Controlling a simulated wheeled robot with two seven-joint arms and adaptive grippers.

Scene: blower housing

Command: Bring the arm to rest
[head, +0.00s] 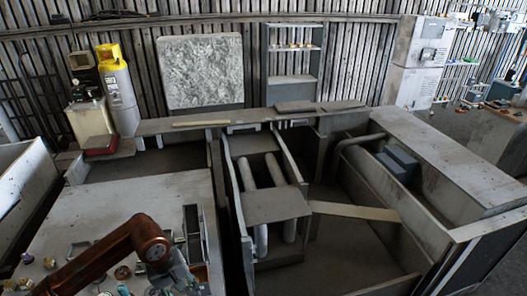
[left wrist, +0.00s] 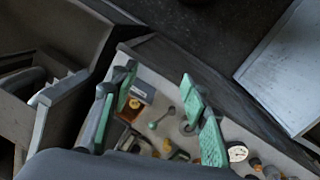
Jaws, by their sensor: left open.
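My left arm (head: 100,252), copper-brown, reaches in from the bottom left of the head view over the pale workbench (head: 140,203). Its gripper (head: 178,282) points down near the bench's front right part, partly cut off by the lower picture edge. In the left wrist view the two green-padded fingers of my left gripper (left wrist: 160,82) stand wide apart with nothing held between them. Small parts lie on the bench below, among them a green-tipped piece (left wrist: 153,125) and a white round dial (left wrist: 237,153). My right gripper is not in view.
Several small parts lie at the bench's lower left. A dark slotted holder (head: 192,232) stands by its right edge. Beyond is a walled bay with pale pipes (head: 262,238) and a slanting board (head: 355,211). A yellow-topped cylinder (head: 118,88) stands at the back left.

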